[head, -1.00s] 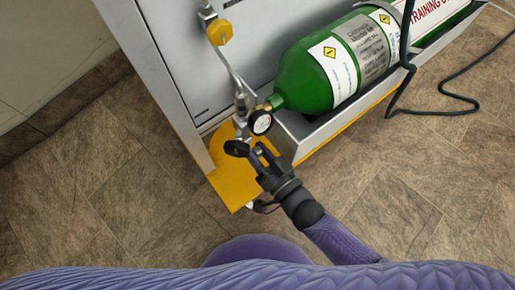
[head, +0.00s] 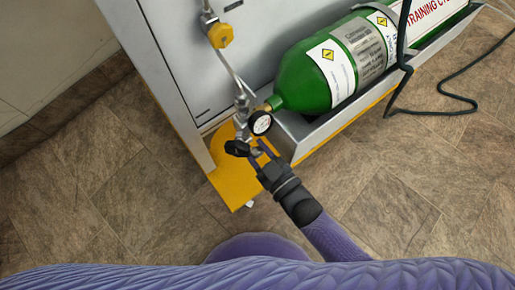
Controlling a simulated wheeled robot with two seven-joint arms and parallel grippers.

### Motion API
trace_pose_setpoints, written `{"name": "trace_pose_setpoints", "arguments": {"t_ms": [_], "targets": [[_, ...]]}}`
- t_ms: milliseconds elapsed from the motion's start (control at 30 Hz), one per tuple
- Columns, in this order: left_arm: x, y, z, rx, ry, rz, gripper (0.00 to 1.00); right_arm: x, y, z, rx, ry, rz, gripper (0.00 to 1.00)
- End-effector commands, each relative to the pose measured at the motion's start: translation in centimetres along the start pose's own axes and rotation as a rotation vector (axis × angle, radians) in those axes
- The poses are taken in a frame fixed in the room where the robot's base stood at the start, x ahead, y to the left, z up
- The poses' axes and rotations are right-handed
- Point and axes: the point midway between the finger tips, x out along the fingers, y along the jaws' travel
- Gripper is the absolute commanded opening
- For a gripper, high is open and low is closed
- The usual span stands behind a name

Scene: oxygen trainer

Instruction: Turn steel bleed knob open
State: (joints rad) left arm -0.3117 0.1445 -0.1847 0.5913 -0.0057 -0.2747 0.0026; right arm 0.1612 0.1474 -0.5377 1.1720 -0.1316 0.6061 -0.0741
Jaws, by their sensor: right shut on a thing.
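The steel bleed knob (head: 257,152) is a small grey piece at the lower end of the valve fittings (head: 242,120), beside a black knob (head: 237,148). It is mostly hidden by my fingers. My right gripper (head: 261,152) reaches up from below and is shut on the steel knob. How far the knob is turned cannot be made out. My left gripper is not in view.
A pressure gauge (head: 261,123) sits just above my right fingers. A green cylinder (head: 302,84) lies in a grey tray (head: 297,132) to the right. A yellow plate (head: 232,183) is below, and a yellow knob (head: 220,36) is higher on the pipe. A black cable hangs at right.

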Motion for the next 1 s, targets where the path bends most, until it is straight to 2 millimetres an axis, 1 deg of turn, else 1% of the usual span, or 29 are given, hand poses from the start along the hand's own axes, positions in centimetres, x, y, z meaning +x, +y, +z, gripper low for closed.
{"name": "trace_pose_setpoints", "arguments": {"t_ms": [233, 633, 667, 700, 767, 800, 833, 1000], "targets": [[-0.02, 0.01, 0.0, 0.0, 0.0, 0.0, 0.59, -0.05, -0.06, 0.09, -0.04, -0.003, -0.001, 0.0], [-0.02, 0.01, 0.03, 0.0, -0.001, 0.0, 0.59, -0.05, -0.06, 0.09, -0.045, -0.003, -0.001, 0.0], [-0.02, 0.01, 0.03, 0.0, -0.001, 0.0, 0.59, -0.05, -0.06, 0.09, -0.045, -0.003, -0.001, 0.44], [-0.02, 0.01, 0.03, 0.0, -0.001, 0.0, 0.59, -0.05, -0.06, 0.09, -0.045, -0.003, -0.001, 0.52], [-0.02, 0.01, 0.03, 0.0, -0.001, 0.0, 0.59, -0.04, -0.05, 0.08, -0.044, -0.002, -0.001, 0.65], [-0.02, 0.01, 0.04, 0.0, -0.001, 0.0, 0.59, -0.04, -0.04, 0.07, -0.044, -0.002, -0.001, 0.74], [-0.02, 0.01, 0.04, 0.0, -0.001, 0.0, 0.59, -0.03, -0.04, 0.06, -0.044, -0.002, -0.001, 0.75], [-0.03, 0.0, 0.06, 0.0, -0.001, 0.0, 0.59, -0.02, -0.02, 0.03, -0.044, -0.001, 0.0, 0.75]]}}
